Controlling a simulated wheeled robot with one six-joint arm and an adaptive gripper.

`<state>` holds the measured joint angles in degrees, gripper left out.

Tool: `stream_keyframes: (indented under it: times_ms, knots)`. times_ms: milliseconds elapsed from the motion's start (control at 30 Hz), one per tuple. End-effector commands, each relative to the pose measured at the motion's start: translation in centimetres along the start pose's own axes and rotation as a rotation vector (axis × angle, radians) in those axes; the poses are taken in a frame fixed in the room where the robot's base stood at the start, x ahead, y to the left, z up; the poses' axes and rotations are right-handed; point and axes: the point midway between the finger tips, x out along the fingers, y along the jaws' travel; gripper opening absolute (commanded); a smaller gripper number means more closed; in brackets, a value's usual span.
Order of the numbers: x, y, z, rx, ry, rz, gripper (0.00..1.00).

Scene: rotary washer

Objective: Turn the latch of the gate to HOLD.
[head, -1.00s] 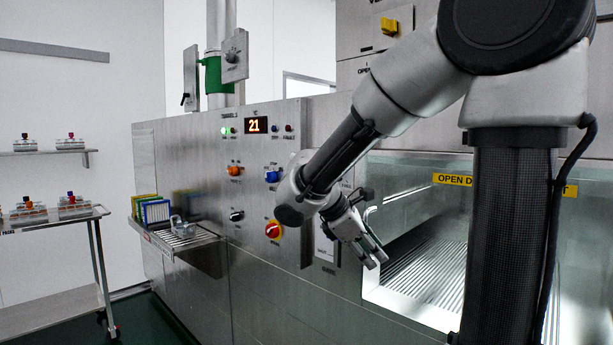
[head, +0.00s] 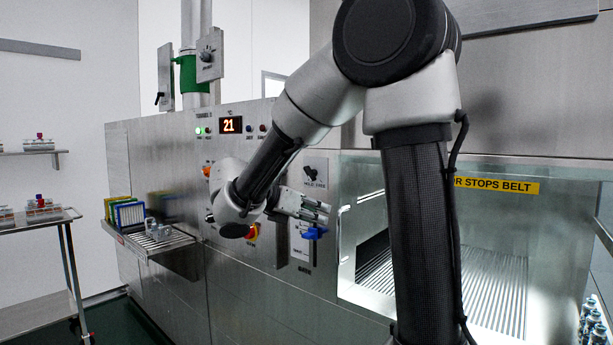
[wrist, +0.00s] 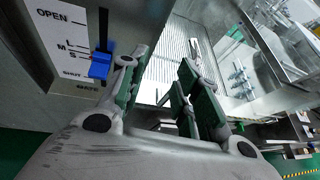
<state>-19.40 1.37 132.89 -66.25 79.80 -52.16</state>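The latch (head: 311,171) is a black piece on a small steel plate whose lettering seems to read HOLD and FREE. It is on the washer front, left of the wash opening; its exact setting is too small to tell. My gripper (head: 326,211) is just below the latch plate in the head view, pointing right, apart from the latch. In the wrist view my gripper (wrist: 158,85) has its green-padded fingers spread with nothing between them. The gate's blue slider handle (wrist: 100,65) is left of the fingers, near the SHUT mark. It also shows in the head view (head: 315,233), below the gripper.
A shelf with coloured racks (head: 128,212) juts out at left. Glassware (head: 595,320) stands at the lower right.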

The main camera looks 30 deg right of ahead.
Motion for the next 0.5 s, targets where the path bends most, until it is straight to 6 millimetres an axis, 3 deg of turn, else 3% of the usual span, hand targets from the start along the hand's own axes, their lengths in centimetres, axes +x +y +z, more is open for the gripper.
stream_keyframes:
  times_ms: [200,333,500]
  knots:
    - [-3.1,4.2,4.6,-0.376,-0.284,0.026,0.32]
    - [-5.2,6.0,6.6,-0.538,-0.422,0.009,0.32]
    - [-4.6,6.6,7.7,-0.585,-0.462,-0.003,0.32]
